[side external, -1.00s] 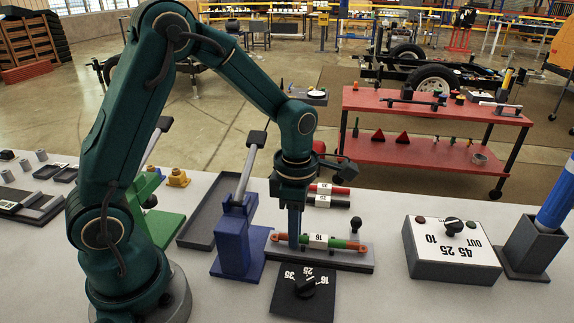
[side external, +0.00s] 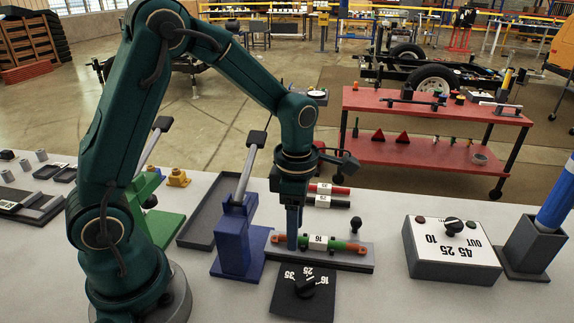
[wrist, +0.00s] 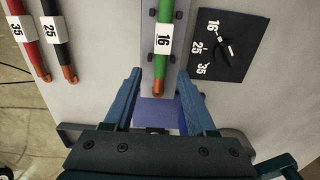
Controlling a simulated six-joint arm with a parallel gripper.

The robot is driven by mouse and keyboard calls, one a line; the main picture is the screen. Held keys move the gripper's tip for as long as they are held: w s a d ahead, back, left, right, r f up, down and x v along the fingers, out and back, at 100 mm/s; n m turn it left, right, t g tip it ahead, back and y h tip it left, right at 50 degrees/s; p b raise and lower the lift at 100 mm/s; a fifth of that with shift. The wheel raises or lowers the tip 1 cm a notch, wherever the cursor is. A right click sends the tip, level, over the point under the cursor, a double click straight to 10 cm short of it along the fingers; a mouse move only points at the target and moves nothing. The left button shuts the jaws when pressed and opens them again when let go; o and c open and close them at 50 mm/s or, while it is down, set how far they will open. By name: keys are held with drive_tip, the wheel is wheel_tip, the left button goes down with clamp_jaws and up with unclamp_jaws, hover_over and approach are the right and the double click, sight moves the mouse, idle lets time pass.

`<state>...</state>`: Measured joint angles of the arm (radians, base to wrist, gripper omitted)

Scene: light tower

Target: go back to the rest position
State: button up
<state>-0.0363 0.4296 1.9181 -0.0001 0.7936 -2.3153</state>
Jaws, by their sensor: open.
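My gripper (side external: 292,246) is open and points down over the left part of the grey cable holder (side external: 362,267). The green cable marked 16 (side external: 339,244) lies in the holder with copper ends. In the wrist view my open gripper (wrist: 160,78) has its blue fingers apart on either side of the copper end of the green cable (wrist: 165,15), with visible gaps. I cannot tell the exact height of the fingertips above the holder.
A blue lever press (side external: 237,245) stands left of the gripper. A black dial plate (side external: 317,304) marked 16, 25, 35 lies in front. Red (side external: 342,190) and black (side external: 340,203) cables lie behind. A grey box with a knob (side external: 450,265) stands right.

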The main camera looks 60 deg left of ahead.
wheel_tip(320, 180, up, 11)
drive_tip(key=s+m+t, duration=0.2)
drive_tip(key=m+t, duration=0.1)
drive_tip(key=s+m+t, duration=0.2)
drive_tip(key=s+m, duration=0.7)
drive_tip(key=m, duration=1.5)
drive_tip(key=shift+s+d+r+t, duration=0.15)
drive_tip(key=shift+d+r+t, duration=0.15)
drive_tip(key=shift+d+r, duration=0.15)
